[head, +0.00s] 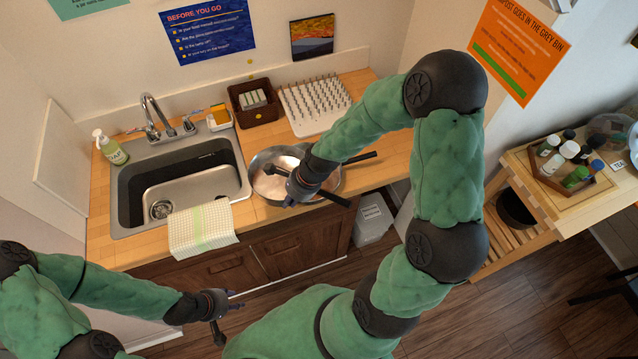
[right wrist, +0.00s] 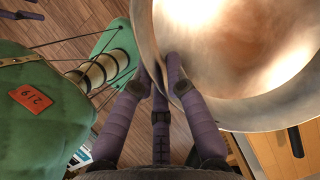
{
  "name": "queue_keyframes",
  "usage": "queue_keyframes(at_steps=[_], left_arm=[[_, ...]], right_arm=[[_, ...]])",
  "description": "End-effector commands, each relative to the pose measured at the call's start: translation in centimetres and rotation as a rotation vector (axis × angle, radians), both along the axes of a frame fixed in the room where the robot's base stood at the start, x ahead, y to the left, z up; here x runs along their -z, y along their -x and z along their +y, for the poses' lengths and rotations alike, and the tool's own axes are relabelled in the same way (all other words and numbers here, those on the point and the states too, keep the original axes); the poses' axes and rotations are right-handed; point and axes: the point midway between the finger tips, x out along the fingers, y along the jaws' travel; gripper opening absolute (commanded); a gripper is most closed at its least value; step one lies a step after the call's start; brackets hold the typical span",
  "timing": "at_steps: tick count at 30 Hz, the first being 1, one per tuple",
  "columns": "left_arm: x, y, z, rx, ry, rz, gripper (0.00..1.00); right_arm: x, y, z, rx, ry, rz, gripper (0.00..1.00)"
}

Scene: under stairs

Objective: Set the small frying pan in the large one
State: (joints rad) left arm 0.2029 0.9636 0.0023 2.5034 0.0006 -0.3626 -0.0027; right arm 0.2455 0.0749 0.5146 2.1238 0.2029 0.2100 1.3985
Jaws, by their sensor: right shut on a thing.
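Two silver pans overlap on the counter right of the sink in the head view. The large frying pan (head: 260,157) and the small frying pan (head: 268,188) show two black handles pointing right, one above the other. My right gripper (head: 279,182) is over them, shut on the small pan's wall. In the right wrist view the gripper (right wrist: 160,68) has fingers on both sides of the wall of a shiny pan (right wrist: 245,45). I cannot tell whether the small pan touches the large one's bottom. My left gripper (head: 228,313) is empty, fingers apart, in front of the cabinet.
The sink (head: 180,185) with a checked towel (head: 202,230) lies left of the pans. A white peg rack (head: 315,103) and a brown basket (head: 254,103) stand behind them. A grey bin (head: 372,220) stands on the floor. A wooden cart (head: 545,205) is at right.

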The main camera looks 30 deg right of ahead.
Motion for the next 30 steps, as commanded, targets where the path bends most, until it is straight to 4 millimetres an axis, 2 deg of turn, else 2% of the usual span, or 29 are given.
queue_keyframes(at_steps=[1, 9, 15, 19, 26, 30], left_arm=[[0.5, 0.0, 0.0, 0.0, 0.0, -0.001, 0.4], [1.3, 0.0, 0.0, 0.0, 0.0, 0.0, 0.4], [2.0, 0.0, 0.0, 0.0, 0.0, 0.0, 0.4], [2.2, 0.0, 0.0, 0.0, 0.0, 0.0, 0.4], [2.3, 0.0, 0.0, 0.0, 0.0, 0.0, 0.4], [2.6, 0.0, 0.0, 0.0, 0.0, 0.0, 0.4]], right_arm=[[0.7, -0.5, -1.2, 0.009, 0.002, -0.002, 0.0], [3.1, -2.2, -6.3, 0.007, 0.001, -0.001, 0.0], [6.1, -3.2, -9.0, 0.005, 0.0, 0.0, 0.0], [7.5, -3.6, -10.1, 0.003, 0.001, -0.002, 0.0], [8.6, -3.9, -11.0, 0.003, 0.001, -0.002, 0.0], [10.5, -4.0, -11.5, 0.003, -0.001, 0.001, 0.0]])
